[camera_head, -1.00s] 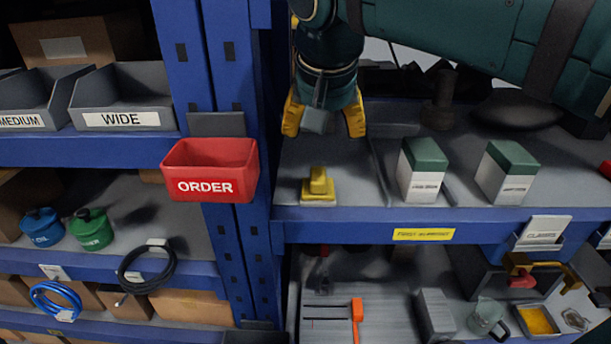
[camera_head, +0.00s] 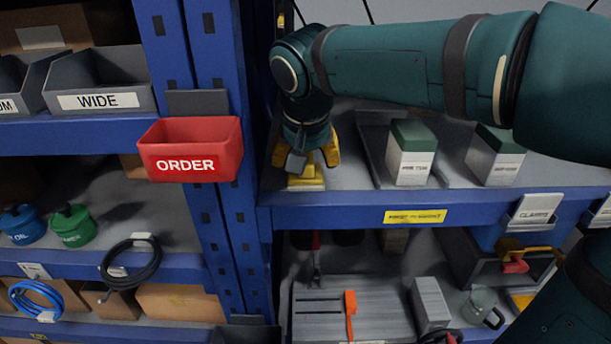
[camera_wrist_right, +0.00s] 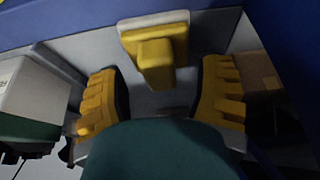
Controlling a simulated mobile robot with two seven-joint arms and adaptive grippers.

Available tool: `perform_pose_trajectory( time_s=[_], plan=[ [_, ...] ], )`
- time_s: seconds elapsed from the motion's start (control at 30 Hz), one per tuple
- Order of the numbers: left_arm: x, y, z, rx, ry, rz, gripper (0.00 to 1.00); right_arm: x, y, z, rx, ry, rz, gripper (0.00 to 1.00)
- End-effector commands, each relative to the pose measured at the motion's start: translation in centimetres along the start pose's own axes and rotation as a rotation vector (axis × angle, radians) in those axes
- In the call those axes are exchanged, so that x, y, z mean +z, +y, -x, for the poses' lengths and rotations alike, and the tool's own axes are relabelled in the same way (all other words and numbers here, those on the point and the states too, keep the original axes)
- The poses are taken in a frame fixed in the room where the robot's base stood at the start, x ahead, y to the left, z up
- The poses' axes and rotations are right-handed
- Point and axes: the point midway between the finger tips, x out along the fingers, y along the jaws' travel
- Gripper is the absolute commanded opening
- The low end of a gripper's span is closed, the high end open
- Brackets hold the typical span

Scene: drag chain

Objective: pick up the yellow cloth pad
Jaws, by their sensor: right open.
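The yellow cloth pad (camera_head: 306,178) lies on the grey shelf near its front edge, beside the blue upright. It has a pale base layer and a raised yellow block. My right gripper (camera_head: 306,160) is above it with fingers pointing down and partly hides it. In the right wrist view the pad (camera_wrist_right: 156,55) shows just beyond the gap between the fingers of my right gripper (camera_wrist_right: 161,98). The fingers are open, with nothing between them. My left gripper is not in view.
A red ORDER bin (camera_head: 190,150) hangs on the blue upright (camera_head: 215,215) left of the pad. Green-topped white boxes (camera_head: 411,155) stand to the right on the same shelf. A lower shelf holds a grey tray (camera_head: 325,312) with an orange-handled tool.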

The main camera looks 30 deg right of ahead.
Motion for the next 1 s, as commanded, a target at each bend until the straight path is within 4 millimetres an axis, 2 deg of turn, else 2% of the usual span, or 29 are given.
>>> perform_pose_trajectory(
  time_s=[0.1,0.3,0.33,0.37,0.5,1.0],
  plan=[
    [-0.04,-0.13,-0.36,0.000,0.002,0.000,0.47,0.04,-0.03,-1.14,-0.001,0.000,0.001,0.67],
    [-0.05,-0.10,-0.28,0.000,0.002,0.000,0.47,-0.01,-0.04,-1.09,-0.001,0.001,0.001,0.67],
    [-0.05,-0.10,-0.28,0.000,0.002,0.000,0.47,-0.01,-0.04,-1.08,-0.001,0.001,0.001,0.61],
    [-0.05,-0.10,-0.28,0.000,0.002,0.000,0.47,-0.01,-0.04,-1.08,-0.001,0.001,0.001,0.51],
    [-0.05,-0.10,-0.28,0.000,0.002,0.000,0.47,-0.01,-0.04,-1.07,-0.001,0.001,0.001,0.02],
    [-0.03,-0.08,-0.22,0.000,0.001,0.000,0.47,-0.04,-0.04,-0.98,-0.001,0.000,0.001,0.00]
  ],
)
